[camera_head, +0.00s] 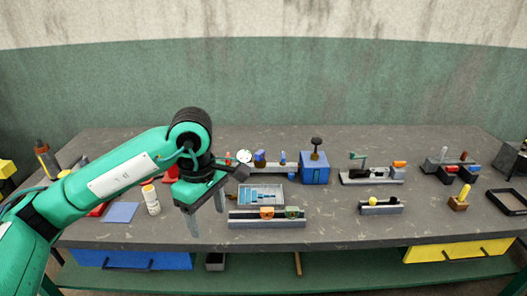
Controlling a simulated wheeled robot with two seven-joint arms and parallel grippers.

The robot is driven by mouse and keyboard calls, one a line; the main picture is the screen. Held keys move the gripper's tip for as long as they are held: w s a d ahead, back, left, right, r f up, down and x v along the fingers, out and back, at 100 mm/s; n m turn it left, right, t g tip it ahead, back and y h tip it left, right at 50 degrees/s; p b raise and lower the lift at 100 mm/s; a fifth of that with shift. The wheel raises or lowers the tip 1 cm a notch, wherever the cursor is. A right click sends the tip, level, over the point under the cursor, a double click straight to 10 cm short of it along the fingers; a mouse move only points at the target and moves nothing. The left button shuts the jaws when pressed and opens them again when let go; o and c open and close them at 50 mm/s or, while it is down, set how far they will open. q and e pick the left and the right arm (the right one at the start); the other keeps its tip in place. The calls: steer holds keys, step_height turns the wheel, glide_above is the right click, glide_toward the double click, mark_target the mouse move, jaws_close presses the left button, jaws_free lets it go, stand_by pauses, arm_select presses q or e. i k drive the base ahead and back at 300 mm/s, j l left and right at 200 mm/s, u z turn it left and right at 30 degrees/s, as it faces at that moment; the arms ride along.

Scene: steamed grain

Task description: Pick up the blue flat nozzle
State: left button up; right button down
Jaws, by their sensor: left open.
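My left gripper (207,216) points down over the front left-middle of the table, its two fingers apart and nothing seen between them. Just right of it lies a grey tray (281,203) holding light-blue pieces (260,195). Behind the tray a rack bears small upright parts, among them a dark-blue one (260,156) and another blue one (283,157). Which of these blue parts is the flat nozzle I cannot tell at this size. The gripper is apart from the rack parts. My right gripper is not in view.
A grey rail (250,221) with orange and green parts lies in front of the tray. A blue box (314,172) with a dark knob stands behind right. Bare tabletop shows at front right.

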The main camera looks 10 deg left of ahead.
mark_target(259, 156)
steer(key=i, duration=1.6)
